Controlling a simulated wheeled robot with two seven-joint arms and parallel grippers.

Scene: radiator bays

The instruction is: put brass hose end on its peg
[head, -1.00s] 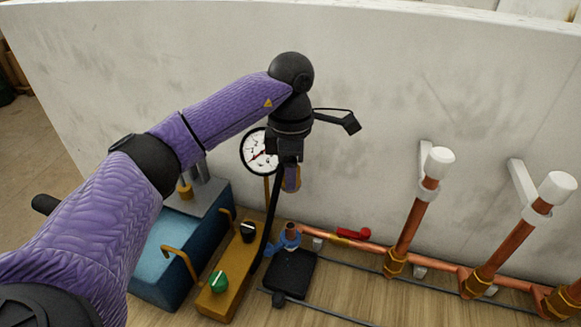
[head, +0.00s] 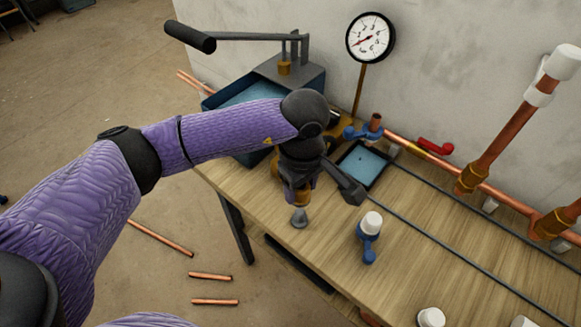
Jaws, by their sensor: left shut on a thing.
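My left gripper (head: 297,188) is over the front part of the wooden bench, pointing down. It is shut on the brass hose end (head: 300,198), of which only a small brass part shows below the jaws. A small grey peg (head: 299,218) with a wide foot stands on the bench just below it, near the front edge. The brass end looks right above the peg's top; I cannot tell whether they touch. The hose is mostly hidden behind my gripper and arm. My right gripper is not in view.
A blue pump box (head: 250,92) with a long lever (head: 240,37) and a round gauge (head: 370,38) stand behind. A dark tray (head: 378,178), copper pipes (head: 500,130) and a white-capped blue valve (head: 368,245) lie to the right. Bench between valve and peg is clear.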

